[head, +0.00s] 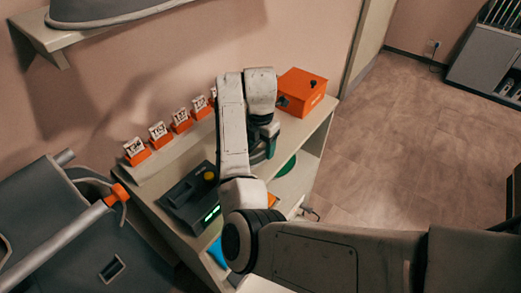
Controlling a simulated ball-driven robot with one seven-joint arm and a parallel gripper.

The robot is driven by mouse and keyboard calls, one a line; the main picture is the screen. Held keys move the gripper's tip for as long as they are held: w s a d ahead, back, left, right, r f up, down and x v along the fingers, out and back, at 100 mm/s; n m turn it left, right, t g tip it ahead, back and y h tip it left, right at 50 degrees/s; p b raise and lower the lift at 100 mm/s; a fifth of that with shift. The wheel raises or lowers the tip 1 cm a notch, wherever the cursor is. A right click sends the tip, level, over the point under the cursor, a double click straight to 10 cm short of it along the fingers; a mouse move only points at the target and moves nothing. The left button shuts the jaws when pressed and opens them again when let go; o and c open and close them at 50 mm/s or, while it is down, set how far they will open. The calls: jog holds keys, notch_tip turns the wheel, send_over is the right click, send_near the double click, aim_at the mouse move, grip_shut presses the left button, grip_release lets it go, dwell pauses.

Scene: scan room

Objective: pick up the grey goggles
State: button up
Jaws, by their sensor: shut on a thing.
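My arm reaches over a pale shelf unit (180,158) against the wall. My gripper (264,148) hangs at the arm's far end, over the right part of the unit's top, and is partly hidden by my own forearm. It is shut on a dark grey thing, seemingly the grey goggles (258,157). Only a small part of them shows, beside the forearm. Their shape, and whether they touch the surface, I cannot tell.
An orange box (304,88) stands just behind my gripper. Several orange card holders (159,133) line the wall side. A dark device with a yellow knob (190,198) lies left of my forearm. A grey chair-like thing (60,225) stands lower left. The floor (410,150) at right is clear.

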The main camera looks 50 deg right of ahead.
jog(key=shift+c, duration=1)
jog(key=shift+r, duration=0.1)
